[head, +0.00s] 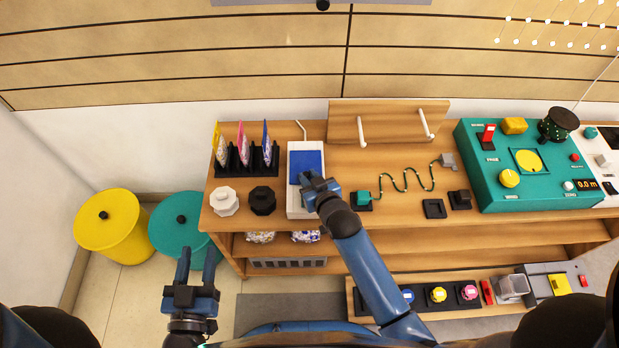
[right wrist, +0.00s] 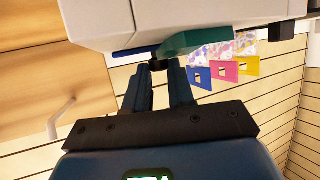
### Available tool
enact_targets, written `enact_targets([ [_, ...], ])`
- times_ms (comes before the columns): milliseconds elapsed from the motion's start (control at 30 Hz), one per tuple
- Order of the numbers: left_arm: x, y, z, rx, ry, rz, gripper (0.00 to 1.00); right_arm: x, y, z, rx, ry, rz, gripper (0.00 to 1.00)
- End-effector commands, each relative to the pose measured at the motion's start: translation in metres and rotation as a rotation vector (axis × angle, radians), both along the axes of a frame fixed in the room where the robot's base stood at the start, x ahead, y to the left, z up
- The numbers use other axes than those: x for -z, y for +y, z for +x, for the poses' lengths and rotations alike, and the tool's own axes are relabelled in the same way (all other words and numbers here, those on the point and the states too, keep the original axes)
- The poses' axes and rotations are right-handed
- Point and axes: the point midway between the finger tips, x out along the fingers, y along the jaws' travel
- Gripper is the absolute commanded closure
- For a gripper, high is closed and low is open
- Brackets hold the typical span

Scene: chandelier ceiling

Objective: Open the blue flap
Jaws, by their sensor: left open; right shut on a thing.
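The blue flap (head: 307,162) lies on top of a white box (head: 293,203) at the left part of the wooden counter. It looks flat in the head view. My right gripper (head: 317,186) is over the front of the box, at the flap's near edge. The grip is partly hidden. My left gripper (head: 197,265) is open and empty, low in front of the counter.
A black rack (head: 247,160) with colored packets stands left of the box; white (head: 224,201) and black (head: 262,200) knob-like items sit in front. A teal block (head: 362,198) with a wavy wire is at right. Yellow (head: 105,235) and teal (head: 170,235) bins stand on the floor.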

Motion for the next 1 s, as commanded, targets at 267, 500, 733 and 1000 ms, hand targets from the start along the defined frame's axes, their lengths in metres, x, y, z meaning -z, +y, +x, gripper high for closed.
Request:
enact_targets([
  [267,-0.004,0.000,0.000,0.000,0.000,0.000,0.57,-0.002,0.000,0.000,0.000,0.009,0.000,1.00],
  [500,-0.028,0.000,0.000,0.000,0.000,0.000,0.57,-0.015,0.000,0.003,0.001,0.071,0.001,1.00],
  [733,-0.069,0.000,0.000,0.000,0.000,0.000,0.57,-0.035,0.000,0.010,0.000,0.201,0.000,1.00],
  [1000,-0.116,0.000,0.000,0.000,0.000,0.000,0.57,-0.058,0.000,0.026,0.001,0.408,0.000,1.00],
])
